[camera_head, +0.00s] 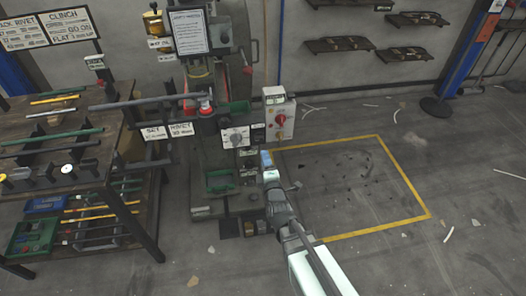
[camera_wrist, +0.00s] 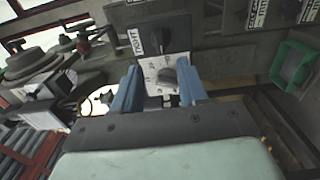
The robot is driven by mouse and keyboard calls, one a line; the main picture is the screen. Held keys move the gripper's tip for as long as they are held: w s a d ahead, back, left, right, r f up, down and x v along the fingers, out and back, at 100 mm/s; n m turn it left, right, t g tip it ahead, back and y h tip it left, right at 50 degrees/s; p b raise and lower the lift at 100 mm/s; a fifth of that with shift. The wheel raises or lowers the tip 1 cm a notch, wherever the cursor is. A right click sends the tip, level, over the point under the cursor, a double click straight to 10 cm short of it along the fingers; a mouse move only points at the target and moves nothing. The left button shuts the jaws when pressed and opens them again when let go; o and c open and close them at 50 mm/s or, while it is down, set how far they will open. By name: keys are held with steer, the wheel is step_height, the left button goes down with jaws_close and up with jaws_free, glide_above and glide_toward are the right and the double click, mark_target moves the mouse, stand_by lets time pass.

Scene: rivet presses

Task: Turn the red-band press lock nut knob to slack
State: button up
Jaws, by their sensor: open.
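In the wrist view my gripper (camera_wrist: 160,88) is open, its two blue fingers apart. Between and just beyond them is a dark knob (camera_wrist: 168,76) on a white marked plate. Above it is a second dark knob (camera_wrist: 158,38) on a dark plate with a white label (camera_wrist: 135,41), which is too blurred to read surely. I cannot tell which knob is the lock nut. In the head view my gripper (camera_head: 266,158) is in front of the press (camera_head: 212,170), below and right of a white dial plate (camera_head: 236,137). A red-topped part (camera_head: 205,106) stands left of that plate.
A white box (camera_head: 279,113) with a red knob is to the right of the dial plate. A green tray (camera_head: 221,180) sits low on the press; a green bin (camera_wrist: 293,64) shows in the wrist view. A bench (camera_head: 70,150) with rods stands left.

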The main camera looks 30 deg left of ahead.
steer(key=v, duration=0.3)
steer(key=shift+s+d, duration=0.2)
stand_by(0.4)
steer(key=s+d+f+m+g+h, duration=0.5)
steer(key=s+f+m, duration=0.15)
steer(key=f, duration=0.35)
steer(key=s+d+f+m+g+h, duration=0.4)
steer(key=s+f+m+g, duration=0.15)
steer(key=f+m, duration=0.35)
steer(key=s+d+f+m+g+h, duration=0.1)
steer(key=s+d+f+m+g, duration=0.2)
steer(key=d, duration=1.1)
steer(key=s+d+f+m+g+h, duration=0.1)
steer(key=s+d+f+m+g, duration=0.2)
steer(key=d+f, duration=0.4)
steer(key=s+d+f+m+g+h, duration=0.1)
steer(key=s+d+f+m+g, duration=0.2)
steer(key=d, duration=1.8)
step_height(320, 180, down, 2)
steer(key=s+m, duration=0.2)
steer(key=s, duration=0.1)
steer(key=shift+d+m+h, duration=0.2)
steer(key=shift+m+h, duration=0.15)
steer(key=shift+h, duration=0.05)
